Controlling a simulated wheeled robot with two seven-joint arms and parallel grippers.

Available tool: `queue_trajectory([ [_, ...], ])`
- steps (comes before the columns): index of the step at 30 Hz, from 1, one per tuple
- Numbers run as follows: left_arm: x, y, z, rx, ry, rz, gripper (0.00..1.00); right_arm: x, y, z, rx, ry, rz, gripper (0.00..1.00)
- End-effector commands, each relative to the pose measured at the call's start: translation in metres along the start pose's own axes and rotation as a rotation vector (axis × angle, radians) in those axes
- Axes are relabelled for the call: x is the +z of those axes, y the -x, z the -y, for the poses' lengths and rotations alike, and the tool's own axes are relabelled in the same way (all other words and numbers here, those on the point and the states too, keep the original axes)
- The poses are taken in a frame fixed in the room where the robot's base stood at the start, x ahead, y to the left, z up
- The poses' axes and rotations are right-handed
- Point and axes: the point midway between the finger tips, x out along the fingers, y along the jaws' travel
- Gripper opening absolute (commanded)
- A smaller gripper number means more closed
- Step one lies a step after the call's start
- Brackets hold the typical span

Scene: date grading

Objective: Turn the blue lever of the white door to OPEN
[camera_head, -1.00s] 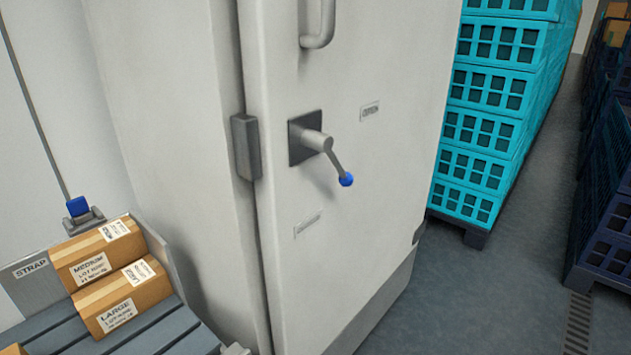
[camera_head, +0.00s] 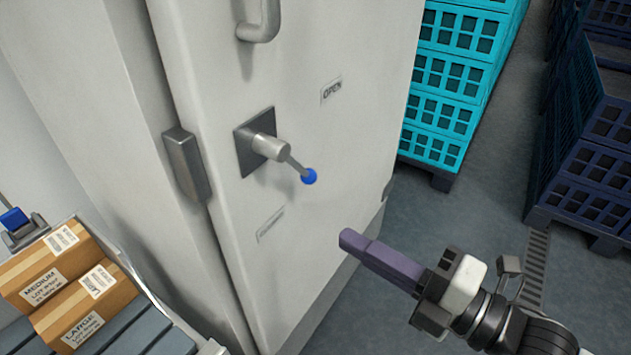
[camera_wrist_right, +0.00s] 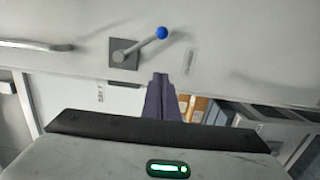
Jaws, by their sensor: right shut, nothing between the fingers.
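The white door (camera_head: 330,140) fills the middle of the head view. Its lever (camera_head: 295,164) has a grey hub on a dark square plate and a thin arm ending in a blue knob (camera_head: 309,176). The arm points right and slightly down, between the OPEN label (camera_head: 331,91) above and a lower label (camera_head: 271,225) too faint to read. My right gripper (camera_head: 347,240) is shut and empty, below and right of the knob, apart from it. In the right wrist view the blue knob (camera_wrist_right: 162,33) lies beyond the shut fingers (camera_wrist_right: 160,78). My left gripper is not in view.
A grey door handle (camera_head: 262,25) sits above the lever. Turquoise crates (camera_head: 440,110) stand right of the door, dark blue crates (camera_head: 590,150) farther right. Cartons (camera_head: 75,310) lie on a grey slatted surface at lower left.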

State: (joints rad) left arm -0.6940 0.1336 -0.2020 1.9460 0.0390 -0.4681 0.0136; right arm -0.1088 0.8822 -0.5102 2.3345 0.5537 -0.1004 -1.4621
Motion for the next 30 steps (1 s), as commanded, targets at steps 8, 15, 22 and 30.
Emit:
queue_trajectory([
  [8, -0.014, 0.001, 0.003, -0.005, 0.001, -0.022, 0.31, -0.001, -0.031, -0.007, 0.013, 0.026, -0.008, 0.0],
  [15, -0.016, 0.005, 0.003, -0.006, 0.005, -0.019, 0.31, -0.002, -0.079, -0.008, 0.011, 0.023, -0.008, 0.0],
  [22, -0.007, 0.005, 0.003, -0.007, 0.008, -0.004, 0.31, 0.018, -0.105, -0.004, 0.003, 0.031, -0.006, 0.0],
  [30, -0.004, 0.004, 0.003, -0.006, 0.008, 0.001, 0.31, 0.036, -0.109, -0.004, 0.004, 0.026, -0.007, 0.0],
])
